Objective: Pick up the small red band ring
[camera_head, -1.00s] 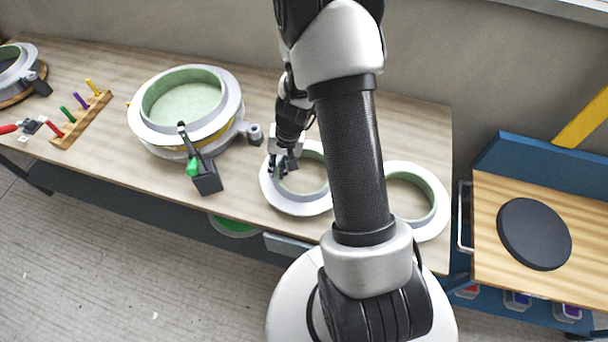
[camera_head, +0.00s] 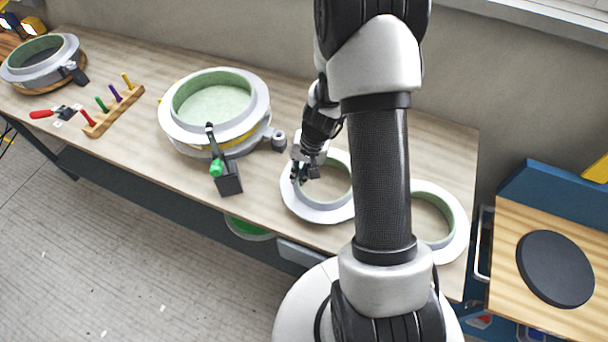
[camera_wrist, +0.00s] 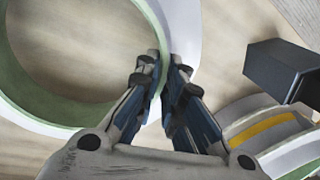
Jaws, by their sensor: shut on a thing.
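A small white-grey ring mould (camera_head: 312,210) with a green inner wall lies on the wooden table in the head view. No red band shows on it; parts of it are hidden by my arm. My gripper (camera_head: 303,173) is at its left side. In the wrist view my gripper (camera_wrist: 162,75) is shut on the ring's wall, with the fingers on either side of it. The ring (camera_wrist: 183,25) fills the upper left of that view. A similar ring (camera_head: 458,238) lies further right, partly behind my arm.
A large mould (camera_head: 262,100) with a yellow band and a green-tipped clamp (camera_head: 228,180) stands left of the ring. A peg rack (camera_head: 120,110) and another round mould (camera_head: 72,52) are further left. A board with a dark disc (camera_head: 555,268) is at the right.

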